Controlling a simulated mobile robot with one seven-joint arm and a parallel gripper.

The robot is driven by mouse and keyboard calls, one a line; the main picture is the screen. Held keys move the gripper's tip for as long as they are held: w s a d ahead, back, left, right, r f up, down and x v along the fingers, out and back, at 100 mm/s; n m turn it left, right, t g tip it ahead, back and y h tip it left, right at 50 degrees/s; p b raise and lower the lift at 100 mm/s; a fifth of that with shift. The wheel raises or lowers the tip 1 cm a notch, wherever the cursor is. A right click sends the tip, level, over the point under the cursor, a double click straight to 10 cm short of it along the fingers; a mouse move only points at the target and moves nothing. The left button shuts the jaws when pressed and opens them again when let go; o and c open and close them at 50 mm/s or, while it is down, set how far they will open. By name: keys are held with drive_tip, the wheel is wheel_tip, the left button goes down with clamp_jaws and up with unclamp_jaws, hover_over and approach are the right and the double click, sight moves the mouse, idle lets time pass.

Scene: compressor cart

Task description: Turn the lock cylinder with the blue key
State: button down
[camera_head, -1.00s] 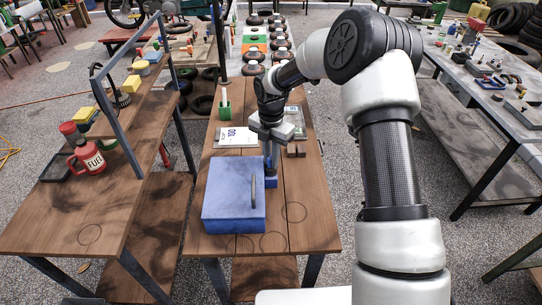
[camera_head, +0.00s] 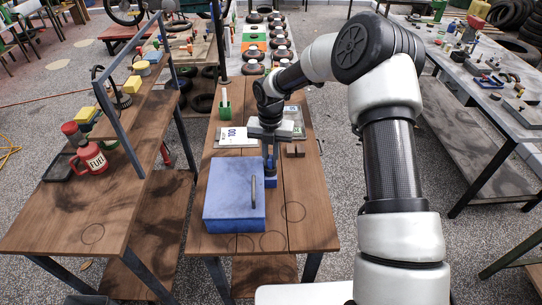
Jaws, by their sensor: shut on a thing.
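My gripper (camera_head: 270,166) points down at the right back corner of a blue box (camera_head: 229,220) on the wooden table. Its fingers are shut at a small blue part (camera_head: 271,182) beside the box. The blue key is mostly hidden at the fingertips and too small to make out clearly. The lock cylinder cannot be told apart from the blue part under the gripper. The blue box has a dark bar-shaped handle (camera_head: 253,192) on its top.
A side bench at left holds a red fuel can (camera_head: 91,157). The wooden table's front right is clear.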

drive_tip(key=shift+s+a+n, duration=0.2)
drive_tip(key=shift+n, duration=0.1)
drive_tip(key=shift+r+n+p, duration=0.1)
drive_tip(key=shift+n+p, duration=0.45)
drive_tip(key=shift+n, duration=0.25)
drive_tip(key=shift+n+p, duration=0.35)
drive_tip(key=shift+n, duration=0.75)
